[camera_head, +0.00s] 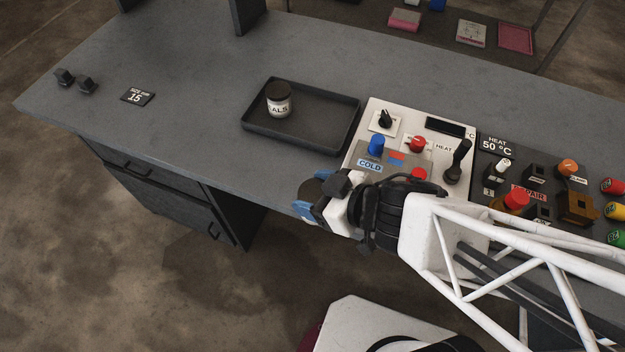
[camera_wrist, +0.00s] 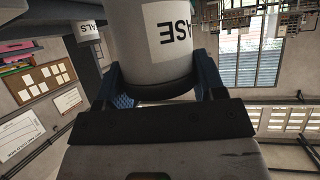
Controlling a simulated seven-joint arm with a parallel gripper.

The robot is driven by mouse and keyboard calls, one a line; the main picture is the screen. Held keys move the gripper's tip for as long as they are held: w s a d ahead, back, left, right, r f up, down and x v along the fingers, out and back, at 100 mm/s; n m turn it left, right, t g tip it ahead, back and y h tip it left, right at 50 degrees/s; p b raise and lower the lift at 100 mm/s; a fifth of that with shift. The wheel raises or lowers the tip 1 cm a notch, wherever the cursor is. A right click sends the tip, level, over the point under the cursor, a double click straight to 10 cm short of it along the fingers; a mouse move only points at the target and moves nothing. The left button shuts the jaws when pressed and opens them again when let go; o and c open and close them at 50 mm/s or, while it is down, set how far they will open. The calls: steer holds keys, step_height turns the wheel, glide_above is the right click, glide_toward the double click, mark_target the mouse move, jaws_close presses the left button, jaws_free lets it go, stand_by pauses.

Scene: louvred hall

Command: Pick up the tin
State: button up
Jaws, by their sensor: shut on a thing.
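My gripper (camera_head: 308,203) is at the table's front edge, left of the white control panel. In the wrist view its two blue fingers (camera_wrist: 162,88) are shut on the sides of a white tin (camera_wrist: 130,35) whose label reads "ASE", the rest cut off. In the head view only a dark round part of this held tin (camera_head: 316,187) seems to show; the gripper hides the rest. A second tin (camera_head: 279,99), white with a dark lid and a label reading "ALS", stands upright in the tray. It also shows in the wrist view (camera_wrist: 86,31).
The dark tray (camera_head: 318,146) lies left of the white control panel (camera_head: 365,130), which has knobs and a lever. A dark panel with several coloured buttons (camera_head: 516,200) is further right. The table's left part (camera_head: 190,60) is mostly clear, with a small "15" sign (camera_head: 138,97).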

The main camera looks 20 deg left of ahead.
steer(key=shift+s+d+r, duration=0.15)
steer(key=shift+s+d, duration=0.7)
steer(key=shift+d, duration=0.2)
stand_by(0.5)
steer(key=shift+w+a+r+m+t+h, duration=0.1)
steer(key=shift+w+a+m+t+h, duration=1.1)
steer(key=shift+w, duration=1.85)
steer(key=shift+w+a+r+m+t+h, duration=0.15)
steer(key=shift+w+a+m+t+h, duration=0.45)
steer(key=shift+w+m+t, duration=1.8)
steer(key=shift+w+a+r+m+t+h, duration=0.1)
steer(key=shift+w+a+m+t+h, duration=0.75)
steer(key=shift+w, duration=2.85)
steer(key=w+a+r+m+h, duration=0.4)
steer(key=w+r+m+h, duration=0.1)
steer(key=w+m+h, duration=0.3)
steer(key=shift+w+a+m+t+h, duration=0.15)
steer(key=shift+w+m+t+h, duration=0.25)
steer(key=shift+m+h, duration=0.2)
